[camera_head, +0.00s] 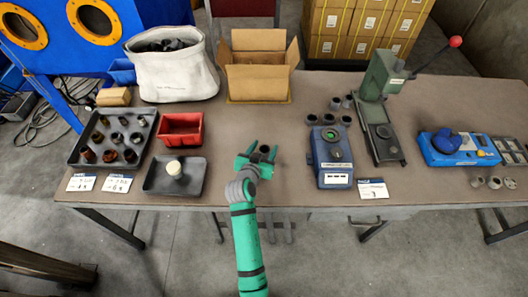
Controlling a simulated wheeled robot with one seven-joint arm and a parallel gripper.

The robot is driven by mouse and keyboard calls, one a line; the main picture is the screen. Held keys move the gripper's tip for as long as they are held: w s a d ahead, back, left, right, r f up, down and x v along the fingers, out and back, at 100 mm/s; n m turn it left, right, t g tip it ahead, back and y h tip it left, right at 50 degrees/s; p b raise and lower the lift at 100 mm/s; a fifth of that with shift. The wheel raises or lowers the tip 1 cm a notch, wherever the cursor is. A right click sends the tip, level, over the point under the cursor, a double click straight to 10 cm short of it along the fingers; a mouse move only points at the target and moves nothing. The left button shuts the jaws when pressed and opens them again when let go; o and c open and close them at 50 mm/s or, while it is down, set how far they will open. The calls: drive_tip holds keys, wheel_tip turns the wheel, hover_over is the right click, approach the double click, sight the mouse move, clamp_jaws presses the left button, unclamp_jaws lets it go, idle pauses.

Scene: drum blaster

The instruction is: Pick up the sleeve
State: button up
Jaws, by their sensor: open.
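My gripper (263,150), teal green, is over the middle of the table with its two fingers spread and pointing away from me. A small dark round piece (264,149), which looks like a sleeve, shows between the fingertips. I cannot tell whether either finger touches it. My gripper and wrist partly hide the table around it. Several other short grey sleeve-like cylinders (335,104) stand in a cluster to the right, behind the blue-grey device.
The brown table (225,130) holds a tray of cylinders (77,156), a red bin (181,129), a small dark tray (154,185), a white sack (172,75) and an open cardboard box (257,90). A blue-grey device (331,178), green lever press (382,75) and blue machine (438,158) stand right.

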drive_tip(key=shift+a, duration=0.1)
drive_tip(key=shift+s, duration=0.1)
drive_tip(key=shift+c, duration=1.2)
drive_tip(key=shift+s+d, duration=0.1)
drive_tip(key=shift+d, duration=0.3)
clamp_jaws()
drive_tip(key=shift+a+r, duration=0.1)
drive_tip(key=shift+a, duration=0.05)
